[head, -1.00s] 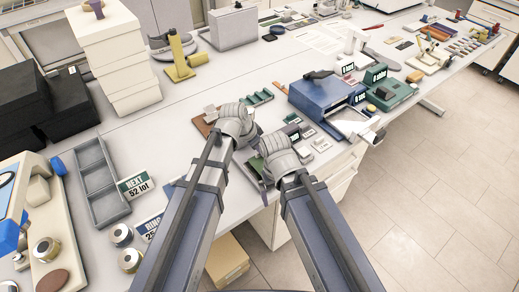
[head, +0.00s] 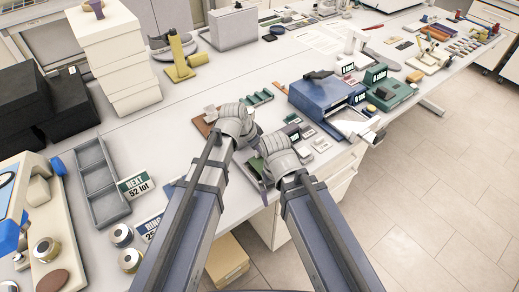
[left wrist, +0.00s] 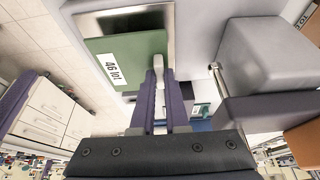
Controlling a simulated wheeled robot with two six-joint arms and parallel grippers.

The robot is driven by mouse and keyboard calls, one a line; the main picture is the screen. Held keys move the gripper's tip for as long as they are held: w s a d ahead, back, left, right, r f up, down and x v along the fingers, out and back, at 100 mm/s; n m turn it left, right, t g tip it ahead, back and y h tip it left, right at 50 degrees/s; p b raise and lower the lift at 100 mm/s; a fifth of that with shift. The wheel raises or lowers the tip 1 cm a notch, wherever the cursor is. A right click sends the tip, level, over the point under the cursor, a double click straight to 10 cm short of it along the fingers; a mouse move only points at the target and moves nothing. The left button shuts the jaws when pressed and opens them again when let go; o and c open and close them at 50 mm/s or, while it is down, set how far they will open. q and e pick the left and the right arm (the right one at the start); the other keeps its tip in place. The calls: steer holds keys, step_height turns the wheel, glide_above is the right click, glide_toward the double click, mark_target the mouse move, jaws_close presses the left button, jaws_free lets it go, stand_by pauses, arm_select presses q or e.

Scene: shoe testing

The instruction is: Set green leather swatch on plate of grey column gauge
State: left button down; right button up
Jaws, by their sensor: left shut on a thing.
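A blue boxy device (head: 322,98) stands right of the grippers. A brown board (head: 203,125) lies just left of them. A grey divided tray (head: 101,178) and a "NEXT 52 lot" card (head: 137,186) are at the left.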

arm_select(q)
steer(key=shift+f+b, duration=1.05)
steer(key=shift+f, duration=0.05)
steer(key=c, duration=0.8)
jaws_free()
steer(key=shift+c, duration=0.2)
steer(key=shift+r, duration=0.1)
steer(key=p+v, duration=0.7)
steer(key=shift+r, duration=0.4)
